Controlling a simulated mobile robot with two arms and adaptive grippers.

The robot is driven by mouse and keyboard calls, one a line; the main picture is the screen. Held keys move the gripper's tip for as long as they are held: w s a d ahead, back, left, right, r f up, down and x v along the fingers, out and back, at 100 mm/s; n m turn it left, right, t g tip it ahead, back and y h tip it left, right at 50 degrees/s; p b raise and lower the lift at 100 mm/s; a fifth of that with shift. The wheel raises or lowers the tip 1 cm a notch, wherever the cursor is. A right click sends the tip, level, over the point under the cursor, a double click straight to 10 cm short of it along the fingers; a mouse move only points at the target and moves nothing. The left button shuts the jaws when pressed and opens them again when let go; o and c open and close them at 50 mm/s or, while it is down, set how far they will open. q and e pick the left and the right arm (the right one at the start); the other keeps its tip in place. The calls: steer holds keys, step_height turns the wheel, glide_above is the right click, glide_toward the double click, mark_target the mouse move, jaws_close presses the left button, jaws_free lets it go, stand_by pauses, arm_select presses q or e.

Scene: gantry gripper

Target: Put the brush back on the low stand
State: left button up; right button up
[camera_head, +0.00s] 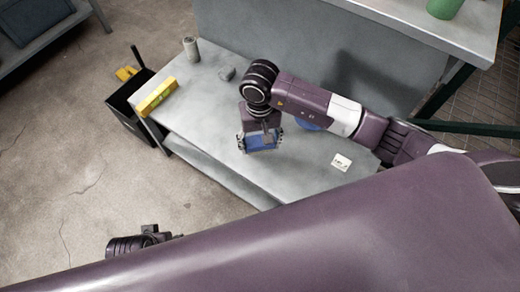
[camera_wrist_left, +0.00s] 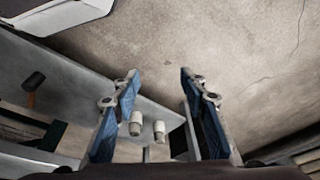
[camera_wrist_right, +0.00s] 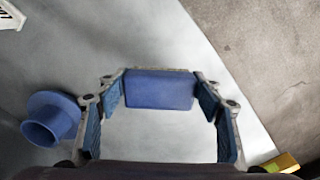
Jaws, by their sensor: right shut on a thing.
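My right gripper (camera_head: 260,138) points down over the low stand (camera_head: 210,108), a grey table with a lower shelf. It is shut on a blue block-shaped thing, which I take to be the brush (camera_head: 264,145). In the right wrist view the brush (camera_wrist_right: 160,90) lies crosswise between the fingertips, over the stand's grey top.
A blue flanged cup (camera_wrist_right: 50,118) stands beside the right gripper. A black bin (camera_head: 128,105) adjoins the stand's left end.

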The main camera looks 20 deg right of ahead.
mark_target(260, 151)
step_height(260, 151, down, 4)
steer(key=shift+r, duration=0.15)
arm_select(q)
step_height(260, 151, up, 2)
steer(key=shift+r, duration=0.15)
steer(key=shift+b, duration=0.3)
steer(key=shift+r, duration=0.35)
arm_select(e)
steer(key=shift+f, duration=0.2)
steer(key=o, duration=1.1)
arm_select(q)
steer(key=shift+r, duration=0.15)
arm_select(e)
steer(key=shift+r, duration=0.1)
arm_select(q)
step_height(260, 151, down, 7)
steer(key=p, duration=0.1)
steer(key=shift+s+p, duration=0.15)
steer(key=shift+p, duration=0.25)
arm_select(e)
step_height(260, 151, up, 12)
steer(key=shift+r, duration=0.1)
